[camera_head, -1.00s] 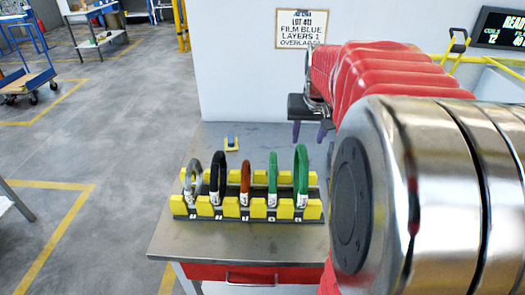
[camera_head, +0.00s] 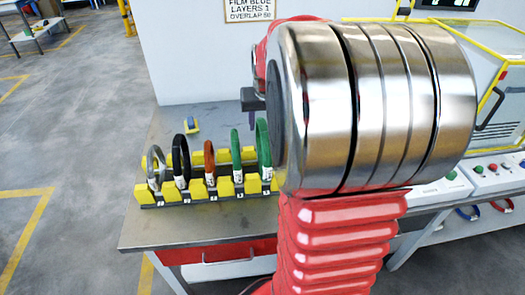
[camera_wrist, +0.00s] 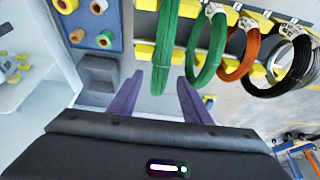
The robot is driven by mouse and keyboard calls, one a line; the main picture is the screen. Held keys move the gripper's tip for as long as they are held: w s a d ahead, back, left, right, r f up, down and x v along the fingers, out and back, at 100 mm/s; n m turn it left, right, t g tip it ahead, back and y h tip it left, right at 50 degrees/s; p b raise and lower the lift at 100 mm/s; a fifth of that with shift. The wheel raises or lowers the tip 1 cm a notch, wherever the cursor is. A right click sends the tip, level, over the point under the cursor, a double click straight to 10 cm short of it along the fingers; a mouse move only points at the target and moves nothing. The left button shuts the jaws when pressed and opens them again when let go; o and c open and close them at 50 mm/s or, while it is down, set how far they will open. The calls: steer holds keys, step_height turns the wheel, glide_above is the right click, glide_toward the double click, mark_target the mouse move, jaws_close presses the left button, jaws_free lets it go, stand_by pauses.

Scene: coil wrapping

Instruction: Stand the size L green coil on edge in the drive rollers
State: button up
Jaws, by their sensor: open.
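Two green coils stand on edge at the right end of a yellow-and-grey rack. The rightmost green coil (camera_head: 263,146) looks larger than the other green coil (camera_head: 236,152); the tag letters are too small to read. In the wrist view the larger green coil (camera_wrist: 161,50) lies ahead, in line with the gap between the fingers, and the smaller green coil (camera_wrist: 197,72) is right of it. My gripper (camera_wrist: 162,80) is open and empty, purple fingers apart. In the head view my arm hides most of it. I cannot make out the drive rollers.
The rack (camera_head: 150,200) also holds an orange coil (camera_head: 210,162), a black coil (camera_head: 180,160) and a grey coil (camera_head: 155,166). A small yellow-and-blue item (camera_head: 192,125) lies behind it. A yellow-framed machine (camera_head: 490,100) stands at right. The table's front strip (camera_head: 165,228) is clear.

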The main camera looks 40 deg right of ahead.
steer(key=shift+x, duration=0.9)
steer(key=shift+r, duration=0.1)
steer(key=shift+c, duration=0.4)
jaws_close()
stand_by(0.5)
